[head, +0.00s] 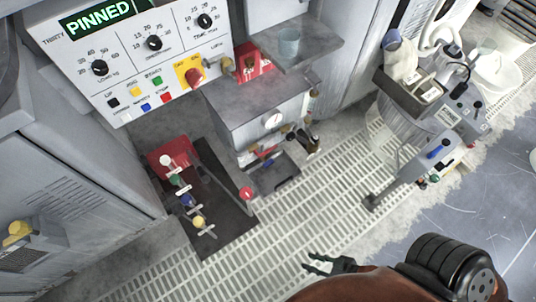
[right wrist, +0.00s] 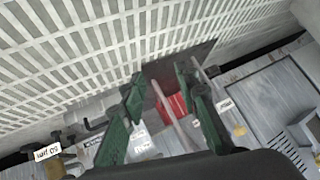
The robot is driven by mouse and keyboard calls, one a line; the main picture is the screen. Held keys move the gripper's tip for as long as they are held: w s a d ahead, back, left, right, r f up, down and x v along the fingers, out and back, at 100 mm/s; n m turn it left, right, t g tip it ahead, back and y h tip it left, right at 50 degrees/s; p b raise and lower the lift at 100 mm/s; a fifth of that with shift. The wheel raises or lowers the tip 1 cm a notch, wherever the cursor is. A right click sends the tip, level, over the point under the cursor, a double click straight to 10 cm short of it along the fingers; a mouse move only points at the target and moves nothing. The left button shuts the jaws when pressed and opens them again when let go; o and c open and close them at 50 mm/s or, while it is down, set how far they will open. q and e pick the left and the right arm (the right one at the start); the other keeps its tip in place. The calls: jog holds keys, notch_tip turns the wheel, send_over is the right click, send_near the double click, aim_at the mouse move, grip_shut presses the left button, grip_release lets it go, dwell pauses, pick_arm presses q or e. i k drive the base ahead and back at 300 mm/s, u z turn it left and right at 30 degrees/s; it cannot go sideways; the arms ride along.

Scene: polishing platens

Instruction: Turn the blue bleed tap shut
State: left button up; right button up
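The blue bleed tap (head: 187,200) stands in a row of coloured taps above a dark panel, left of centre in the head view. It sits between the green tap (head: 176,180) and the yellow tap (head: 198,222); a white-topped tap (head: 165,160) is at the far end. Whether the blue tap is open or shut is too small to tell. My right gripper (head: 326,265) is open and empty above the floor grating, right of and apart from the taps. Its spread fingers also show in the right wrist view (right wrist: 165,100). My left gripper is not in view.
A red block (head: 172,158) is beside the taps, and a red ball knob (head: 246,193) stands right of them. A control panel (head: 130,50) reading PINNED is above. A grey cabinet (head: 80,160) stands left. The grating (head: 290,230) between gripper and taps looks clear.

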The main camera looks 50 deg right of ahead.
aim_at(267, 162)
jog(key=z, duration=1.05)
jog(key=i, duration=0.35)
jog(key=u, duration=1.1)
